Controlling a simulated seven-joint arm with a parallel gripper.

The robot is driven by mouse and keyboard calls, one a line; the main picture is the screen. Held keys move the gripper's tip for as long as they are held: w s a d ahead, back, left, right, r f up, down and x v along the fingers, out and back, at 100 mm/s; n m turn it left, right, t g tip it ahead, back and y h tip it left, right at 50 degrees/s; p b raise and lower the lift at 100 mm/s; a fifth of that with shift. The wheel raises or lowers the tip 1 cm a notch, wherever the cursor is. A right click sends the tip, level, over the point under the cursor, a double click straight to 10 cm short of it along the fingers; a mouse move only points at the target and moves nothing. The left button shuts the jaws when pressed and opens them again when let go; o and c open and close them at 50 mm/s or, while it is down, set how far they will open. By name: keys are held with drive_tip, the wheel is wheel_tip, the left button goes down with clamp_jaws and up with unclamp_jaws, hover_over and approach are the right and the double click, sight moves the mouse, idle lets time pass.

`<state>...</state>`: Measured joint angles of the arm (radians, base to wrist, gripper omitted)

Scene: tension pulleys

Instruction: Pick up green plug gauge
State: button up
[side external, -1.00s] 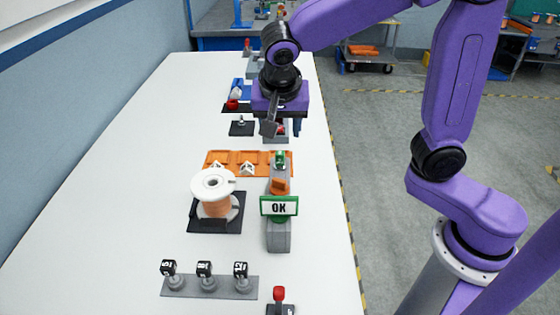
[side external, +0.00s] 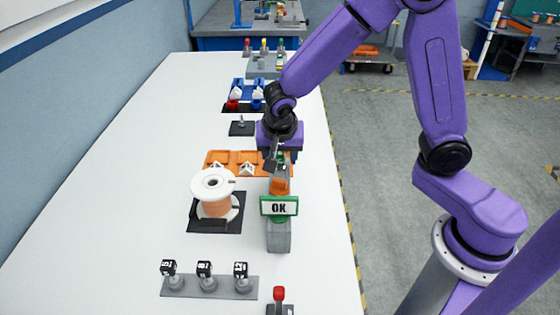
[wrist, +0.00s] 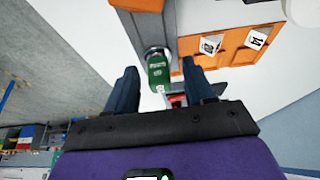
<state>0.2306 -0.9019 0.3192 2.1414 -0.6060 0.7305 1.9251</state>
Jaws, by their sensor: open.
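The green plug gauge (wrist: 158,72) stands out in the wrist view, a green cylinder with white markings seated at a round metal collar on a grey fixture. In the side external view only a bit of its green (side external: 282,158) shows under my gripper, at the far end of the grey fixture (side external: 279,238). My gripper (wrist: 160,66) is open, with its two dark blue fingers on either side of the gauge in the picture. I cannot tell how far the fingertips are above it. In the side external view my gripper (side external: 281,152) hangs over the gauge.
A green-framed OK sign (side external: 279,206) and an orange block (side external: 280,186) sit on the same fixture. An orange tray (side external: 220,158) with white pieces is just left. A wire spool (side external: 215,200) stands nearer. A rack of black-topped gauges (side external: 208,287) lies in front.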

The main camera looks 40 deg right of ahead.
clamp_jaws()
idle(0.3)
drive_tip(key=shift+r, duration=0.55)
wheel_tip(320, 180, up, 2)
drive_tip(key=shift+s+r, duration=0.1)
drive_tip(key=shift+r, duration=0.1)
drive_tip(key=s+d+r, duration=0.3)
drive_tip(key=s+r, duration=0.6)
drive_tip(key=s, duration=0.4)
drive_tip(key=shift+s+d+r, duration=0.2)
